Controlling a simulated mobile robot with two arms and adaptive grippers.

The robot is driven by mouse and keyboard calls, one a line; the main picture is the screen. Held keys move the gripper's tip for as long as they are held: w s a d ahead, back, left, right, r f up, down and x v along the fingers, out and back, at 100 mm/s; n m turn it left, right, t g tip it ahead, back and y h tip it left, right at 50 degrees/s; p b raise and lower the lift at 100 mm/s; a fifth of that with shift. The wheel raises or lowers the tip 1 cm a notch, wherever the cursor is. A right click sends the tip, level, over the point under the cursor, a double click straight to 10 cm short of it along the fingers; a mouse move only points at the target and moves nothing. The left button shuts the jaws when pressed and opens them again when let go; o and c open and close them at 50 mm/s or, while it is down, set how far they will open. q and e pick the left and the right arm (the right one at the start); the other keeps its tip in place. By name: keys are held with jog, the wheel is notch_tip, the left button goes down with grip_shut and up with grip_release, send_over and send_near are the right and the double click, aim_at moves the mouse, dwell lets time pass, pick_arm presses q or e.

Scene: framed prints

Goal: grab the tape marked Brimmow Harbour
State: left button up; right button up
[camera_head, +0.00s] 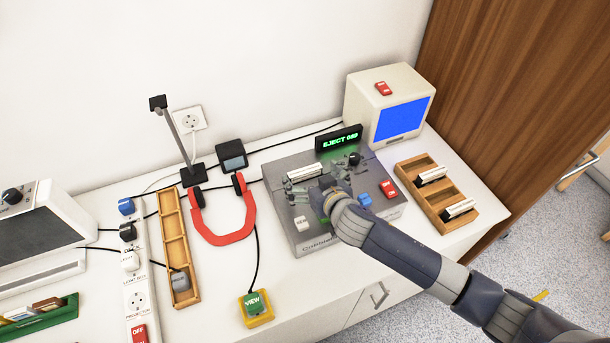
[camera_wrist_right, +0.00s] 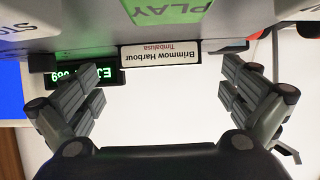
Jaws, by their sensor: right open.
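The tape marked Brimmow Harbour (camera_wrist_right: 160,55) shows in the right wrist view with its white label upside down and a second line, Timpalusa. It appears as a pale strip (camera_head: 305,172) standing up from the top of the grey deck (camera_head: 285,228) in the head view. My right gripper (camera_head: 318,183) is open over the deck, close to the tape. In the right wrist view its fingers (camera_wrist_right: 165,82) are spread wide on either side of the label, with clear gaps and no visible contact. My left gripper is not in view.
A green-lit display (camera_head: 339,137) reading EJECT stands behind the deck, beside a blue-screened monitor (camera_head: 402,118). A wooden rack (camera_head: 440,206) with other tapes is at right.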

aim_at(305, 177)
jog(key=shift+x, duration=1.45)
jog(key=shift+c, duration=0.2)
jog(key=c, duration=1.1)
jog(key=shift+o, duration=0.2)
